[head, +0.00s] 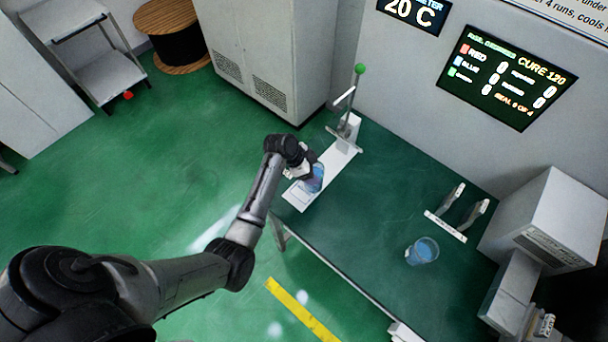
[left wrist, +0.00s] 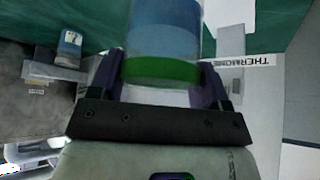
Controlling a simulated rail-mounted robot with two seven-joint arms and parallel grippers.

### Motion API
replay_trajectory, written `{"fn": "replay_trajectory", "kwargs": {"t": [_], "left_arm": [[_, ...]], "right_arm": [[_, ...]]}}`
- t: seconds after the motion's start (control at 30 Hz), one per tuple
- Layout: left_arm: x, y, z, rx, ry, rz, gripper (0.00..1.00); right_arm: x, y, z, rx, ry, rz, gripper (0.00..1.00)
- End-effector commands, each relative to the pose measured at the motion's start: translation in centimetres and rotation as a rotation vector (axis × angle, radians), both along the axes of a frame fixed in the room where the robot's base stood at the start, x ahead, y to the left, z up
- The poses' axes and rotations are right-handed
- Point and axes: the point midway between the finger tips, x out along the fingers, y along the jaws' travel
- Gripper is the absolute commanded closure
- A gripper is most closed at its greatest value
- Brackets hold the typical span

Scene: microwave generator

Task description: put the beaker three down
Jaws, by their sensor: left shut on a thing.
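My left gripper (head: 305,173) is shut on a clear beaker (head: 316,179) with blue contents, above or at the white strip (head: 298,196) on the green table's left end. I cannot tell whether the beaker touches the strip. In the left wrist view the held beaker (left wrist: 163,42) stands between the fingers (left wrist: 165,92), showing blue bands above a green band. A second beaker (head: 422,250) with blue contents stands on the table to the right; I cannot read a number on either. My right gripper is not seen.
A stand with a green knob (head: 360,69) rises at the strip's far end. A small two-post rack (head: 446,226) and a white box machine (head: 551,220) are at the right. The green tabletop (head: 365,220) between is clear. Screens hang on the back wall.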

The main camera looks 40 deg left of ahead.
Motion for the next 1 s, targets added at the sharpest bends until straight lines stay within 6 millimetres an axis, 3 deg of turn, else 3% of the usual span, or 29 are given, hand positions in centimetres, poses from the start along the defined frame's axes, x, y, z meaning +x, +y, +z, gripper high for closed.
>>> {"fn": "replay_trajectory", "kwargs": {"t": [0.3, 0.67, 1.0], "left_arm": [[-1.0, 2.4, -1.5, -0.001, -0.003, 0.0, 0.82], [-1.0, 2.4, -5.1, -0.001, -0.001, 0.0, 0.82], [-1.0, 2.4, -5.5, -0.001, -0.002, 0.001, 0.82]], "right_arm": [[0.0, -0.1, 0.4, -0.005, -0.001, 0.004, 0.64], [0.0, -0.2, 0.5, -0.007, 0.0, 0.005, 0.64], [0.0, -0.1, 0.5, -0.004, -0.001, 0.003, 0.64]]}}
